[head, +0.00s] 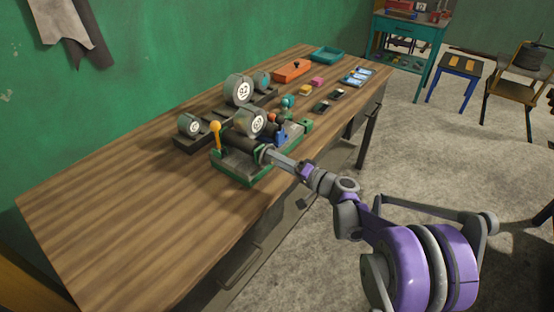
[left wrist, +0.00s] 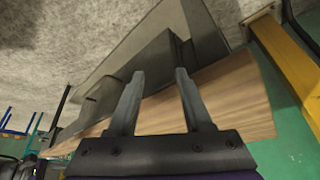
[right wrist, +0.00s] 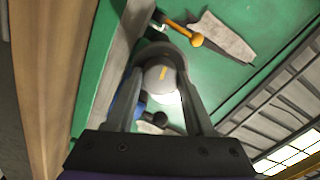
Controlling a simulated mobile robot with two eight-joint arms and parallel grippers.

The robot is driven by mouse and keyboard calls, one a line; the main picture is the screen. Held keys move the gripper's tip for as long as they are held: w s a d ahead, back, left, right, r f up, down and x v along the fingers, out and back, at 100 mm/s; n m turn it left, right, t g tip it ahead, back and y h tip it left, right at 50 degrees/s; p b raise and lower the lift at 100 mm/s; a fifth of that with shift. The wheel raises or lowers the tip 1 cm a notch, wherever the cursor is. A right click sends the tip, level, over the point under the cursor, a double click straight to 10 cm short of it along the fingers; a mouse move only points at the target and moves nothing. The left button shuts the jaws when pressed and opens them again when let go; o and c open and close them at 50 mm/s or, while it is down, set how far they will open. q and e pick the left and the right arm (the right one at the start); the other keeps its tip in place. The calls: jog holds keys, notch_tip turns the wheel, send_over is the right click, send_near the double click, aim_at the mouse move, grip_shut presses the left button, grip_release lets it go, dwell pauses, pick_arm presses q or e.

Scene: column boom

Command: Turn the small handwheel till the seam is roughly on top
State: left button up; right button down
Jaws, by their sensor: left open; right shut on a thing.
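A small machine with a green base (head: 243,179) stands near the bench's front edge. The small handwheel (head: 262,154) is a dark ring at its near end, mostly hidden by my right gripper (head: 272,156). In the right wrist view my right gripper (right wrist: 162,88) is shut around a pale round hub (right wrist: 160,78) with a short orange mark, inside a dark curved rim. I cannot tell whether that mark is the seam. My left gripper (left wrist: 156,80) is open and empty in the left wrist view, with the bench's wood top beyond it. It is out of the head view.
An orange-knobbed lever (head: 215,128) rises beside the machine. Round numbered drums (head: 239,90) stand on a dark rack behind it. An orange box (head: 292,70), a teal tray (head: 327,54) and small blocks lie farther back. The near left of the wooden bench (head: 120,210) is clear.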

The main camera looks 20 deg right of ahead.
jog(key=shift+n, duration=0.5)
jog(key=shift+c, duration=1.3)
grip_release()
jog(key=v, duration=1.1)
